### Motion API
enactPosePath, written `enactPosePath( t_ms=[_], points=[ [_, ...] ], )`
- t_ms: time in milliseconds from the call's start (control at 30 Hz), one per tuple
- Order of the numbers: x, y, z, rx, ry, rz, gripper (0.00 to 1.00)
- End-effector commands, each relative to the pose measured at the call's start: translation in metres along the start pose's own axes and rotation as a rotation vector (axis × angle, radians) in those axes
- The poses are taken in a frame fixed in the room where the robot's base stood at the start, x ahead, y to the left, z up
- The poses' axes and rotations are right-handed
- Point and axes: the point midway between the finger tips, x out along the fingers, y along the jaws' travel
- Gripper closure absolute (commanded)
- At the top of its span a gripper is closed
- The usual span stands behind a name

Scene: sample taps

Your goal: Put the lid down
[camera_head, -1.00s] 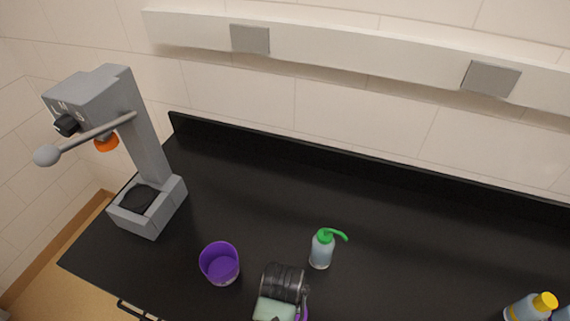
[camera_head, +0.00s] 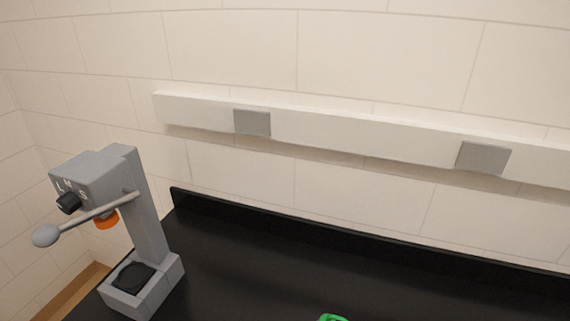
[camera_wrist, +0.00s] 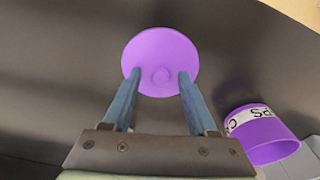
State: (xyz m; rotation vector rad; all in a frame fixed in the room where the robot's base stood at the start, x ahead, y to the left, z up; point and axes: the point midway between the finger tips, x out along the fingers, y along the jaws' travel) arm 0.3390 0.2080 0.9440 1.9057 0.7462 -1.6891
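The purple lid (camera_wrist: 160,48) is a round disc with a small knob (camera_wrist: 160,76) in its middle, seen in the wrist view. My gripper (camera_wrist: 159,74) is open, with one blue finger on each side of the knob and a gap on both sides. The fingertips overlap the lid's near part in the picture. The lid appears to lie on the dark counter, but its height is hard to tell. The purple cup (camera_wrist: 262,138) with a white lettered label shows at the lower right of the wrist view. Lid, cup and gripper are outside the head view.
A grey tap machine (camera_head: 140,210) with a lever and orange nozzle stands at the left of the black counter (camera_head: 250,275). The green top of a bottle (camera_head: 332,318) shows at the bottom edge. Grey wall plates sit on the white rail (camera_head: 350,133) behind.

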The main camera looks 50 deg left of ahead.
Motion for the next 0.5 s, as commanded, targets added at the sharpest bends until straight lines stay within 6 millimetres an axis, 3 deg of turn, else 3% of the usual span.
enactPosePath(
  t_ms=[333,500],
  points=[
    [-0.006,0.000,-0.001,0.001,0.002,0.000,0.42],
    [-0.027,0.000,-0.001,0.000,0.004,0.001,0.42]
  ],
)
